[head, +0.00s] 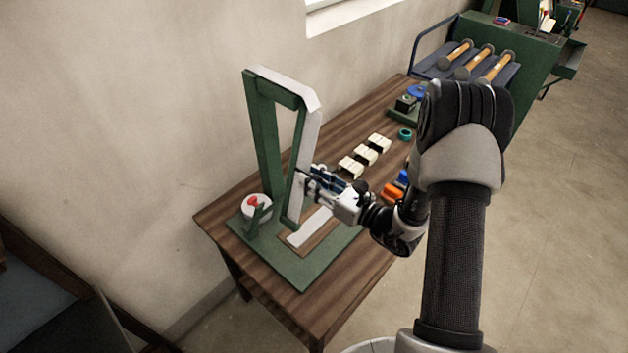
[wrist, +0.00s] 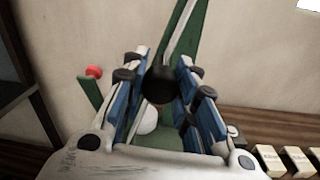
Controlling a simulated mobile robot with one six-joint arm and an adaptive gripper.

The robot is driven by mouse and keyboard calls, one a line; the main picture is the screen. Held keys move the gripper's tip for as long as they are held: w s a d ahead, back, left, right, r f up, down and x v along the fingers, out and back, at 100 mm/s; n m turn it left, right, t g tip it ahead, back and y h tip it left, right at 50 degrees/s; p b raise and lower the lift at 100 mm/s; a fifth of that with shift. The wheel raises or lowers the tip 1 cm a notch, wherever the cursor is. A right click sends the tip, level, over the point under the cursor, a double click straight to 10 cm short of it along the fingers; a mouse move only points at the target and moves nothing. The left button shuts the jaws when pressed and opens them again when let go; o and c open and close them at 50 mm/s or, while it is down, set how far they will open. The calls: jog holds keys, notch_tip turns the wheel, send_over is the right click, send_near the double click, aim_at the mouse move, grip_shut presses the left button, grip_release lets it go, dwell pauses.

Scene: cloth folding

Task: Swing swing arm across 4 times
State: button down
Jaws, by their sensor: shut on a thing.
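The swing arm (head: 302,140) is a long green and white bar hanging from the top of a green stand (head: 262,135). It slants down to just above the green base (head: 305,270). My gripper (head: 308,181) reaches it from the right, at its lower half. In the wrist view, my gripper (wrist: 162,68) has its blue-padded fingers on either side of a round black knob (wrist: 160,86), shut on it. The swing arm (wrist: 182,35) rises behind the knob. In the head view the gripper hides the knob.
A white round piece with a red tip (head: 254,204) sits at the base's left. A pale strip (head: 309,226) lies on the base. Several cream blocks (head: 365,155), orange and blue pieces (head: 392,191) and a teal ring (head: 405,134) lie on the wooden table (head: 330,305). A wall stands behind.

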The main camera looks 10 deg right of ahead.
jog(key=shift+w+d+f+n+b, duration=0.3)
jog(key=shift+w+d+n+b, duration=0.2)
jog(key=shift+d+b, duration=0.15)
jog(key=w+d+n+b, duration=0.5)
jog(key=d, duration=0.2)
jog(key=shift+d+r+n+h+b, duration=0.15)
jog(key=shift+r+n+h+b, duration=0.15)
jog(key=shift+r+n+b, duration=0.1)
jog(key=shift+w, duration=0.15)
jog(key=c, duration=1.4)
grip_release()
jog(key=shift+d, duration=0.1)
jog(key=shift+o, duration=0.8)
